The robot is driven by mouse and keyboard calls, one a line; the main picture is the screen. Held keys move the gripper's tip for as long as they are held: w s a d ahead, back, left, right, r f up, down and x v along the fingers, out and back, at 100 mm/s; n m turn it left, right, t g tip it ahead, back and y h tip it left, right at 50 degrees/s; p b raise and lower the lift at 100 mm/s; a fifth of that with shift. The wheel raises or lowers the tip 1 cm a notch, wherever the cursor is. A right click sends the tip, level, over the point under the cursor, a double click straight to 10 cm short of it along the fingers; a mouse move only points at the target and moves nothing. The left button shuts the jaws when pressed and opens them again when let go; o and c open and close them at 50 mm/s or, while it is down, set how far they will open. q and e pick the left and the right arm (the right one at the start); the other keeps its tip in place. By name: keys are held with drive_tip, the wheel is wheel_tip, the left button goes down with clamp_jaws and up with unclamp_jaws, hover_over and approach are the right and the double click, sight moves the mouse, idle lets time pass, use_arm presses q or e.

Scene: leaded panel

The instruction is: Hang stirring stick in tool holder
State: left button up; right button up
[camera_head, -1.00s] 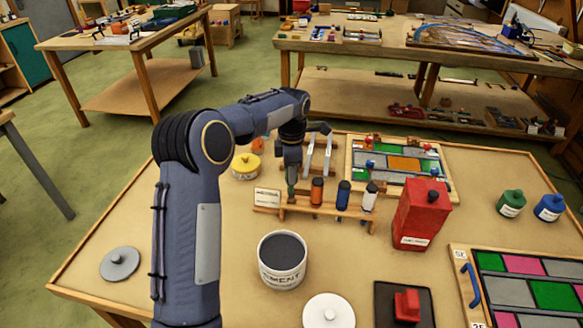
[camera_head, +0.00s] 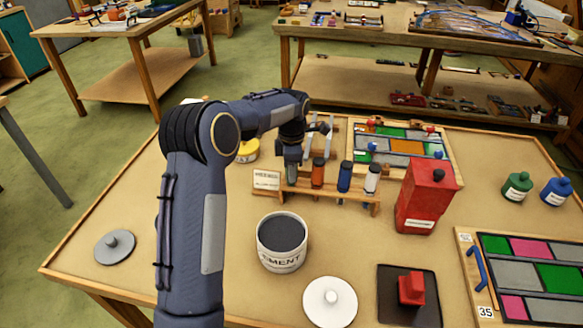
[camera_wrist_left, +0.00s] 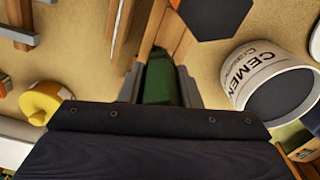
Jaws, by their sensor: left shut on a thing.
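The tool holder (camera_head: 330,197) is a low wooden rack in the middle of the table, with orange, blue and white-capped tools standing in it. My left gripper (camera_head: 292,178) is at the rack's left end, beside the orange-handled tool (camera_head: 318,172). In the left wrist view the gripper (camera_wrist_left: 160,80) is shut on a green handle (camera_wrist_left: 158,82), which looks like the stirring stick's. The wooden rack shows just beyond it in that view. The stick's lower part is hidden, so I cannot tell whether it sits in a slot. My right gripper is not in view.
The cement bucket (camera_head: 282,242) stands in front of the rack; a white lid (camera_head: 330,302) lies nearby. A red can (camera_head: 425,195) stands to the right. A leaded panel (camera_head: 400,150) lies behind. A grey lid (camera_head: 114,246) lies on the clearer left side.

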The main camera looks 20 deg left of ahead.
use_arm(q)
drive_tip(key=o, duration=1.1)
drive_tip(key=shift+c, duration=0.2)
wheel_tip(320, 180, up, 7)
drive_tip(key=shift+r+b, duration=0.2)
drive_tip(key=shift+b, duration=0.1)
drive_tip(key=shift+s+r, duration=0.25)
drive_tip(key=shift+r, duration=0.25)
drive_tip(key=s+r+m+t+h, duration=0.1)
drive_tip(key=s+r+m, duration=0.2)
drive_tip(key=s+m, duration=0.35)
drive_tip(key=s+r+m+t+h, duration=0.1)
drive_tip(key=s+r+m+t, duration=0.2)
drive_tip(key=s, duration=0.7)
drive_tip(key=s+d+f+m+h, duration=0.1)
drive_tip(key=s+d+f+m, duration=0.2)
drive_tip(key=s+m, duration=0.3)
drive_tip(key=s+d+f+m+t, duration=0.1)
drive_tip(key=s+d+f+m, duration=0.2)
drive_tip(key=s+m, duration=0.4)
drive_tip(key=s+d, duration=0.1)
drive_tip(key=s, duration=0.4)
drive_tip(key=shift+d+f+t+h, duration=0.15)
drive_tip(key=shift+d+t+h, duration=0.15)
drive_tip(key=shift+d+h, duration=0.1)
